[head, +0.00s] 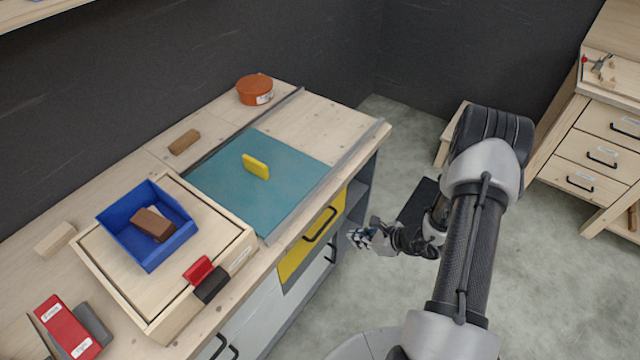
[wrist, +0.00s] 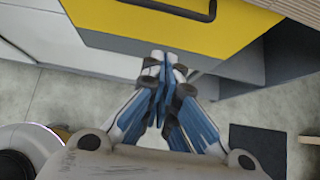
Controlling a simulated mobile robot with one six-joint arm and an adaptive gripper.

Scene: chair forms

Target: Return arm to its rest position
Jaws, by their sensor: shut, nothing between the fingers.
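My gripper (head: 360,236) hangs over the floor just right of the workbench front, at the end of my dark grey arm. In the wrist view my gripper (wrist: 164,62) has its blue-and-grey fingers brought together at the tips. Nothing shows between them. The yellow drawer front (wrist: 180,36) with a dark handle lies beyond the fingertips in the wrist view. In the head view the yellow drawer (head: 292,262) is left of my gripper, and the two are apart.
On the workbench (head: 330,113) are a teal mat (head: 225,200) with a yellow block (head: 256,166), a blue bin (head: 125,212) holding brown blocks, and an orange round container (head: 254,89). A wooden drawer cabinet (head: 590,150) stands at right. Grey floor (head: 560,290) is clear between.

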